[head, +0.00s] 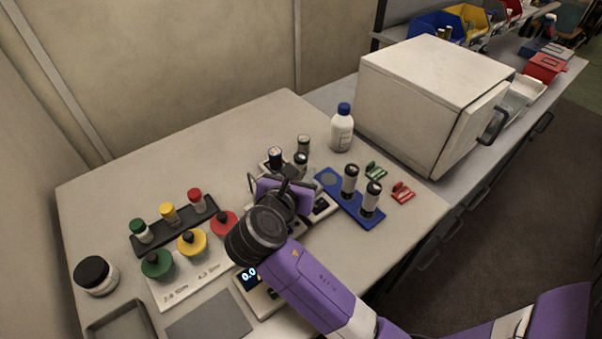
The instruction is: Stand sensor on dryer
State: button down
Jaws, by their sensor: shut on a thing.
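My gripper (284,186) is over the middle of the bench, seen from behind. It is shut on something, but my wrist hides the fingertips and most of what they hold. Just beyond it stand a dark-topped cylinder (276,156), a green-topped cylinder (303,143) and a black-and-white cylinder (301,160). I cannot tell whether the gripper touches any of them. A blue tray (358,210) to the right bears two black-and-white cylinders (350,180) and has one empty round spot. I cannot tell which thing is the sensor or the dryer.
A white cabinet (435,85) with a black handle stands at the back right, near a blue-capped bottle (342,128). Red and green clips (402,192) lie beside the blue tray. At left are a dark rack (172,224) of capped vials, colored knobs (192,242) and a black-lidded jar (95,276).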

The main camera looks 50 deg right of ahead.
dwell(0.3)
jog(key=c, duration=1.1)
grip_release()
jog(key=shift+f, duration=0.1)
jog(key=shift+a+r, duration=0.2)
jog(key=shift+a, duration=0.05)
jog(key=v, duration=1.1)
jog(key=shift+s+a+r, duration=0.1)
jog(key=shift+a, duration=0.15)
